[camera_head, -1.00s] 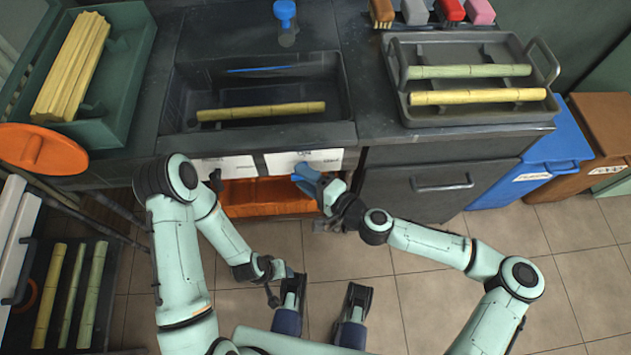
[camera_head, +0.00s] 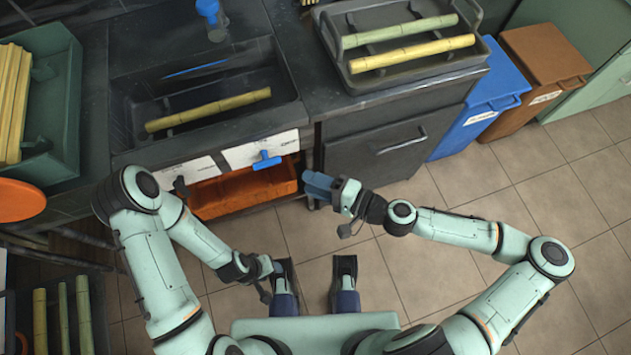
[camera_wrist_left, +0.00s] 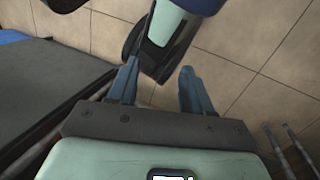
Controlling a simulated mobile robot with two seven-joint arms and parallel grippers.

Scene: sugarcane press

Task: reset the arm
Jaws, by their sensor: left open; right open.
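My right gripper (camera_head: 318,187) is at the middle of the head view, in front of the counter. It is open, with nothing seen between its blue fingers, and apart from the blue handle (camera_head: 266,160) on the white drawer front. My left gripper (camera_head: 272,268) hangs low over the floor, close to my own base, and is partly hidden in the head view. In the left wrist view its two blue fingers (camera_wrist_left: 158,72) are spread apart with nothing held between them.
The sink (camera_head: 205,115) holds one yellow cane. A grey tray (camera_head: 405,78) with a green and a yellow cane stands on the counter. An orange bin (camera_head: 240,190) sits below the drawer fronts. Blue (camera_head: 470,125) and brown (camera_head: 545,75) bins stand right. Tiled floor is clear at right.

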